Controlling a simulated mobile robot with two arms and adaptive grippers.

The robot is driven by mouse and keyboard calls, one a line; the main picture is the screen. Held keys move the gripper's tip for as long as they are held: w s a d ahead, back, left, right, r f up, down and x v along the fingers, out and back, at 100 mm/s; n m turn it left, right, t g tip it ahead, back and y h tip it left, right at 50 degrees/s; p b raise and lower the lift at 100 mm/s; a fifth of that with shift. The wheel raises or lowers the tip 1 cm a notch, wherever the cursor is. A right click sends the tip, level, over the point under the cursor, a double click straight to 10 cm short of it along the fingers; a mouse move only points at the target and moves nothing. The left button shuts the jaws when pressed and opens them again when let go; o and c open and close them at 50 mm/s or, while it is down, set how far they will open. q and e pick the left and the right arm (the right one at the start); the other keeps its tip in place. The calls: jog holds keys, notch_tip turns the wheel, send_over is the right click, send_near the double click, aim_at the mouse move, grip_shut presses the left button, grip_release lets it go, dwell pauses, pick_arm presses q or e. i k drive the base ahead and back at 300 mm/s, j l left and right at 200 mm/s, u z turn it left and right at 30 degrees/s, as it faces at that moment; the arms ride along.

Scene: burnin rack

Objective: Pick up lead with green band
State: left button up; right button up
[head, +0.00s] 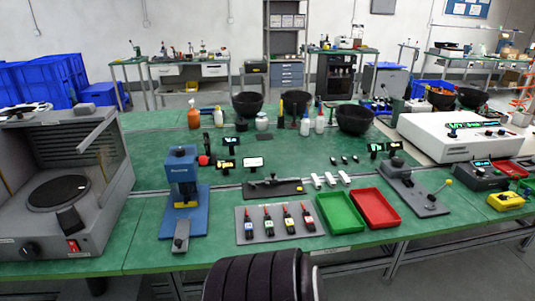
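Several short dark leads with red parts lie side by side on a grey mat (241,236) near the front edge of the green bench. Each carries a small coloured band. The lead with green band (268,222) appears to be second from the left, between the lead with blue band (249,224) and the lead with yellow band (288,220). The lead with red band (307,218) is at the right end. The bands are small, so their colours are hard to read.
A green tray (340,212) and a red tray (375,208) stand right of the mat. A blue press (184,190) stands to its left, and a dark fixture (272,188) lies behind it. A grey oven-like machine (65,180) fills the far left.

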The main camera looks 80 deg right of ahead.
aim_at(269, 227)
jog(key=z, duration=2.8)
